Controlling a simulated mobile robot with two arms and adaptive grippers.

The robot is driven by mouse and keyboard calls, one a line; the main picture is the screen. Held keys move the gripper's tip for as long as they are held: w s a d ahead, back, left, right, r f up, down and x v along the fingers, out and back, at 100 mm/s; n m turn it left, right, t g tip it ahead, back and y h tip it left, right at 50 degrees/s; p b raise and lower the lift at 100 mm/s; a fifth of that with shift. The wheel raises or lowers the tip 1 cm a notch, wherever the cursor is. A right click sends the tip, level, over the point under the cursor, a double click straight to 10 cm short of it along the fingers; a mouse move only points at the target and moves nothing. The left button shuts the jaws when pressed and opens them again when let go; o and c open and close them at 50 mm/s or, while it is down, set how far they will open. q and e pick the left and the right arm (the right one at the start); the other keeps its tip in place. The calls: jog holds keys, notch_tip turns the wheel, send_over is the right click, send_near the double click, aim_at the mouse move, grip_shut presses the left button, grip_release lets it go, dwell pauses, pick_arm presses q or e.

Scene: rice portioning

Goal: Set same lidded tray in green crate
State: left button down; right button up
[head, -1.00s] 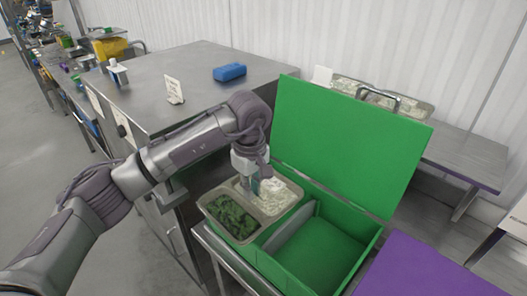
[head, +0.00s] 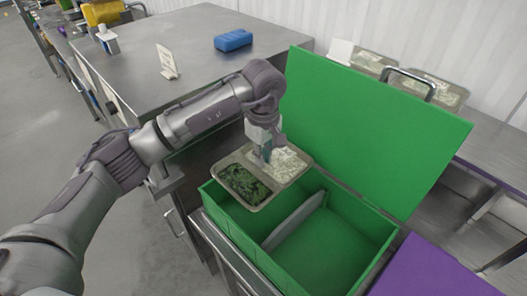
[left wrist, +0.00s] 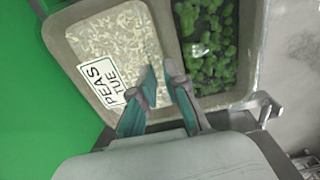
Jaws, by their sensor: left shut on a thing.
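The two-part tray (head: 262,174) has rice in one compartment and dark green vegetables in the other. In the left wrist view the tray (left wrist: 165,30) carries a label (left wrist: 108,80) reading "PEAS TUE" over the rice side. My left gripper (head: 265,158) is shut on the tray at its middle; its fingertips (left wrist: 160,85) show close together near the divider. The tray is over the left part of the green crate (head: 350,235), above its rim. The crate's lid stands open behind, and a grey divider splits the inside. My right gripper is not in view.
Two more filled trays (head: 437,90) stand on the bench at the back right. A blue block (head: 233,40) and a white sign (head: 167,62) stand on the steel counter (head: 200,75). A purple lid or surface (head: 430,270) is right of the crate. The crate compartments in view look empty.

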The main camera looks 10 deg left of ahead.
pick_arm(q)
jog(key=shift+f+b, duration=0.35)
jog(key=shift+f, duration=1.05)
notch_tip(320, 180, down, 5)
jog(key=b, duration=0.3)
jog(key=shift+b, duration=0.4)
notch_tip(320, 180, down, 5)
jog(key=b, duration=0.4)
jog(key=shift+r, duration=0.2)
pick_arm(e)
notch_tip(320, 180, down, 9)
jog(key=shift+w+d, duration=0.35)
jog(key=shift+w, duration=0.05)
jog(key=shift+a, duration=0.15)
pick_arm(q)
jog(key=shift+d+b, duration=0.1)
jog(key=shift+b, duration=0.3)
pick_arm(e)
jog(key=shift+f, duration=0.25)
pick_arm(q)
jog(key=shift+s+f+b, duration=0.1)
jog(key=shift+f+b, duration=0.05)
jog(key=shift+b, duration=0.3)
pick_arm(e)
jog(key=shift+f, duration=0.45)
pick_arm(q)
jog(key=shift+f+b, duration=0.45)
jog(key=shift+b, duration=0.45)
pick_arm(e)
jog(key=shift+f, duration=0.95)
